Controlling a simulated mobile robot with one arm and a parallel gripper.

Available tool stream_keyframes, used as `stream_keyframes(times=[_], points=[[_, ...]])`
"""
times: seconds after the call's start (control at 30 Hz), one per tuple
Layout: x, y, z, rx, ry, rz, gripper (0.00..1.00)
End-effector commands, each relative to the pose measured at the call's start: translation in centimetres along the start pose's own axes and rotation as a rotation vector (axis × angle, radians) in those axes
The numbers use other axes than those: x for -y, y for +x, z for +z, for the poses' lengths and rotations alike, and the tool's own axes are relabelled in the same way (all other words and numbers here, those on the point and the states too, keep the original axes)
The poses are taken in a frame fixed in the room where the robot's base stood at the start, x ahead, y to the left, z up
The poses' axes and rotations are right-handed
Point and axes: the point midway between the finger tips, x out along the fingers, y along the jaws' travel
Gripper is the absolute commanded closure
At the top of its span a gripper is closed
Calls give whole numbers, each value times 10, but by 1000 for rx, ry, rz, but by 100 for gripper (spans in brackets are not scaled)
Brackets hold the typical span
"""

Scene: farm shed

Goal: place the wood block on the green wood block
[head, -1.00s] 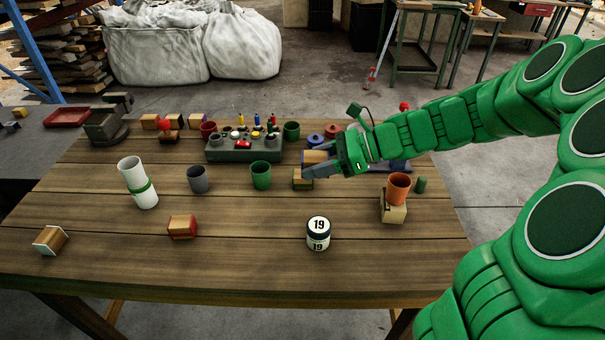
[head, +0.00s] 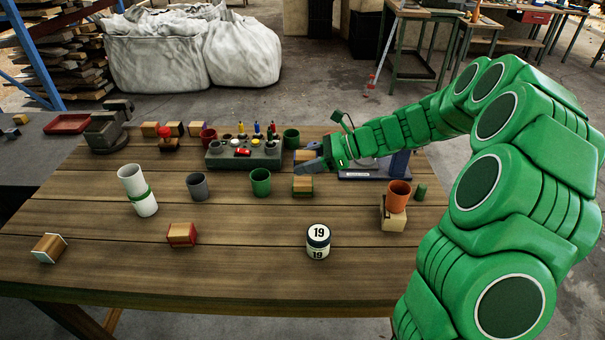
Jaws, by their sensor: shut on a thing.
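The wood block (head: 305,155), with a plain orange-brown face, is at my gripper (head: 309,167), near the back middle of the table. My gripper is shut on it, and its grey fingers cover the lower part of the block. The green wood block (head: 303,186), a wood block with green edges, stands on the table just in front of and below the held block in the picture. From this view I cannot tell whether the two blocks touch.
A green cup (head: 260,182) stands left of the green block. An orange cup (head: 398,195) on a beige block (head: 393,218) stands to the right.

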Motion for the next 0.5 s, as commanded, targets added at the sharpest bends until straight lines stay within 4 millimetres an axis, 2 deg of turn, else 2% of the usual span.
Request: stream_keyframes(times=[0.3, 0.5], points=[[24, 17, -26, -1, 0, 1, 82], [30, 21, -31, 0, -2, -1, 82]])
